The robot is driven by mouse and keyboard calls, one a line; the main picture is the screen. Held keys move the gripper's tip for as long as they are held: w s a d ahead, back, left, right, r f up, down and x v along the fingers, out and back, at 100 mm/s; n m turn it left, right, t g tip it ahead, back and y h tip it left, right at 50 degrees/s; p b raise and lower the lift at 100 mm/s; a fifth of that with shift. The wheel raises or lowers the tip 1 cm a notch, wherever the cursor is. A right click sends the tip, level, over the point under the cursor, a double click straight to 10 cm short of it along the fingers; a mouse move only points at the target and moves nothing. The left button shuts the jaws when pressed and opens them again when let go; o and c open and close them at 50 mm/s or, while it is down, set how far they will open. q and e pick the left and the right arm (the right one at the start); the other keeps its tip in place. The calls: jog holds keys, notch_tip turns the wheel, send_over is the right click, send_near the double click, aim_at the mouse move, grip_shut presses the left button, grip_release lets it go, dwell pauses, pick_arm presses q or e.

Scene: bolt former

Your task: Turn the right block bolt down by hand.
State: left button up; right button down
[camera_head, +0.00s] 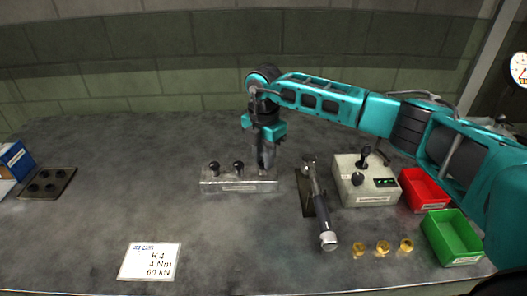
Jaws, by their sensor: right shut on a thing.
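A low metal block (225,186) with a label on its front stands on the bench left of the middle. Two dark round-headed bolts (214,168) stand upright at its left and middle. My right gripper (266,168) points straight down at the block's right end. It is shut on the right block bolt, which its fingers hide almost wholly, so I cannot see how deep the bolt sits. My left gripper is not in view.
Right of the block lie a wrench-like tool (319,207) and a grey control box (367,185) with a black lever. A red bin (424,190), a green bin (452,237) and brass pieces (383,247) are farther right. A white card (150,261) lies front left.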

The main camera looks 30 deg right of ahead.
jog(key=shift+w+d+r+m, duration=0.1)
jog(key=shift+r+m, duration=0.1)
jog(key=shift+m, duration=0.6)
jog(key=c, duration=1.2)
grip_release()
jog(key=shift+o, duration=1.4)
jog(key=shift+f, duration=0.1)
notch_tip(320, 180, up, 13)
